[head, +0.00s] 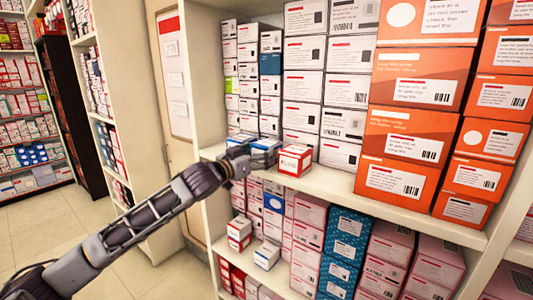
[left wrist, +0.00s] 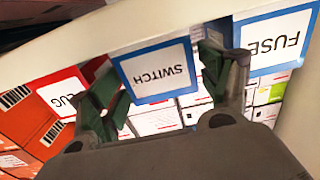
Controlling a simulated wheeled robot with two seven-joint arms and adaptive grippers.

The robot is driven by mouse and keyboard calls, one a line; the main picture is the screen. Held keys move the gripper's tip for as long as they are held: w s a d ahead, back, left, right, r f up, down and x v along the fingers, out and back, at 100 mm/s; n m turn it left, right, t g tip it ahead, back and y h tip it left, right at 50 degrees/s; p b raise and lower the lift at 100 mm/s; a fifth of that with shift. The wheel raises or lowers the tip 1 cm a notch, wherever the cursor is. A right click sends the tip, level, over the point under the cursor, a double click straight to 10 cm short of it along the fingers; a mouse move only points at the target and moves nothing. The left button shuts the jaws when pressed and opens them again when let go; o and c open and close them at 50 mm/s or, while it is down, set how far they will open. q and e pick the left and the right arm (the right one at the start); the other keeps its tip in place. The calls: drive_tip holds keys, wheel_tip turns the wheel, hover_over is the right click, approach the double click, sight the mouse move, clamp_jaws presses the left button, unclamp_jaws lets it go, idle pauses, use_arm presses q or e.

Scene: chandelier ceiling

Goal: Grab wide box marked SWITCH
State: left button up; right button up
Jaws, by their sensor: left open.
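The SWITCH box (left wrist: 158,72) has a white label with a blue border and appears upside down in the left wrist view. In the head view its blue top (head: 266,144) shows on the shelf, its front partly hidden by my gripper. My left gripper (head: 243,160) is open in front of it. In the left wrist view the two fingers of this gripper (left wrist: 165,85) stand on either side of the SWITCH box. I cannot tell whether they touch it. My right gripper is not in view.
A red-bordered PLUG box (head: 295,160) stands close to the right on the same shelf. A blue-bordered FUSE box (left wrist: 272,42) stands on the other side. Stacked white boxes (head: 302,85) and large orange boxes (head: 412,93) fill the shelf behind. The shelf edge (head: 340,193) runs below.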

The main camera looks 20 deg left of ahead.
use_arm(q)
drive_tip(key=shift+p+x, duration=0.7)
drive_tip(key=shift+x, duration=1.8)
drive_tip(key=shift+f, duration=0.15)
drive_tip(key=shift+c, duration=0.4)
drive_tip(key=c, duration=0.7)
